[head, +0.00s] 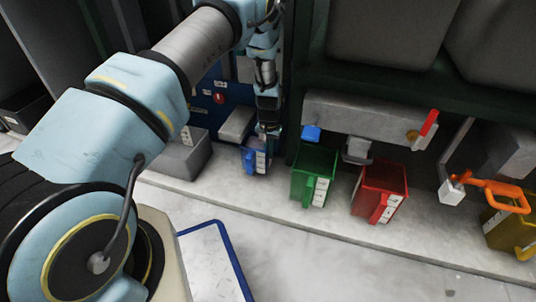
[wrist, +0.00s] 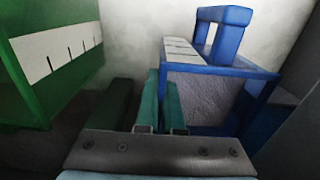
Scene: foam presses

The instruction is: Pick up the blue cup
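The blue cup (head: 250,161) is a squarish open container with a white label strip and a handle. In the head view it stands on the pale ledge, left of the green cup (head: 302,178), and my gripper (head: 268,132) points down at its rim. In the wrist view the blue cup (wrist: 262,72) fills the upper right, its handle at the top and a grey speckled surface showing. My teal fingers (wrist: 162,100) are close together, one on each side of its near corner edge, with the thin wall between them. Exact contact is partly hidden.
A red cup (head: 382,192) stands right of the green one. An orange-handled yellow container (head: 507,225) is at the far right. A grey block (head: 180,157) sits left of the blue cup. In the wrist view the green cup (wrist: 55,60) is close on the left.

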